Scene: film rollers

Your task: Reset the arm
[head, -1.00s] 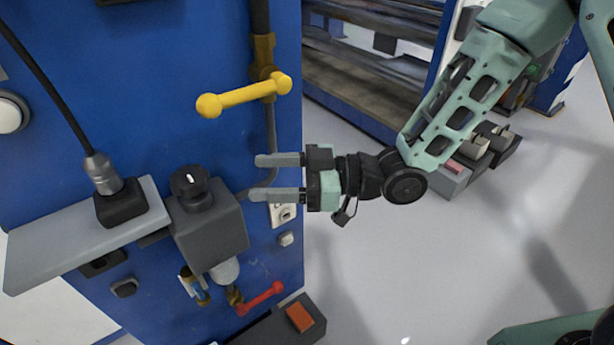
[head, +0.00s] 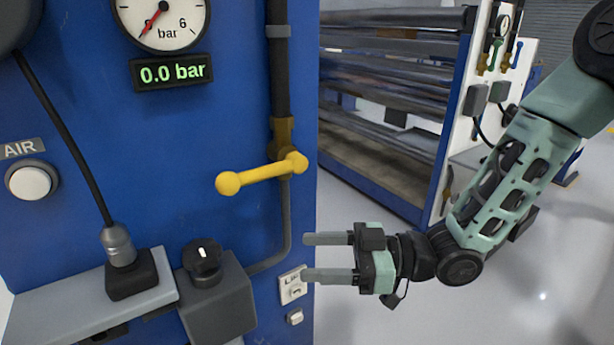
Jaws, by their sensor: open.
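My gripper (head: 328,257) is open and empty in the head view. Its two fingers point left, at the right edge of the blue panel, below the yellow valve handle. The green and black arm (head: 508,178) reaches in from the upper right, bent at the wrist. The yellow handle (head: 258,174) lies nearly level on a dark vertical pipe. Nothing is between the fingers, and whether they touch the panel cannot be told.
The blue panel (head: 90,195) carries a bar gauge (head: 162,18), a display (head: 172,72) reading 0.0 bar, a white AIR button (head: 32,181), a dark knob box (head: 218,300) and a grey shelf (head: 50,310). A roller rack (head: 385,125) stands behind. Open floor lies lower right.

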